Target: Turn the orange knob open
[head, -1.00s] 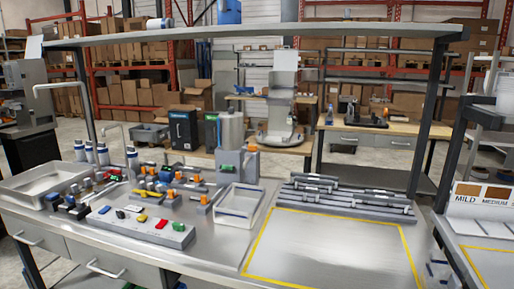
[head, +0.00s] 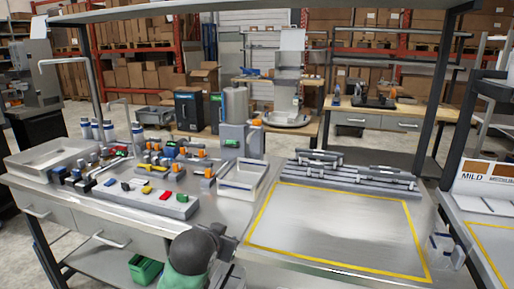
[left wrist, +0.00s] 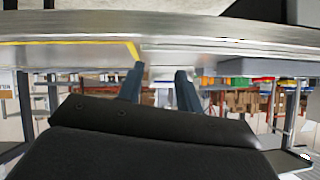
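Several small orange knobs sit on grey valve fittings on the left half of the bench, such as one orange knob (head: 202,153) and another orange knob (head: 177,168). A further orange knob (head: 255,122) is on top of the grey dispenser (head: 242,138) with a small green display. I cannot tell which knob the task means. My left gripper (head: 228,241) is low at the bench's front edge, in front of the button panel and apart from every knob. In the left wrist view my left gripper (left wrist: 158,84) has its fingers spread, with nothing between them. My right gripper is not seen.
A grey panel with coloured buttons (head: 146,198) lies near the front edge. An empty metal tray (head: 28,168) and a white bin (head: 239,190) flank the fittings. The yellow-outlined area (head: 340,225) is bare. A shelf (head: 250,14) runs overhead.

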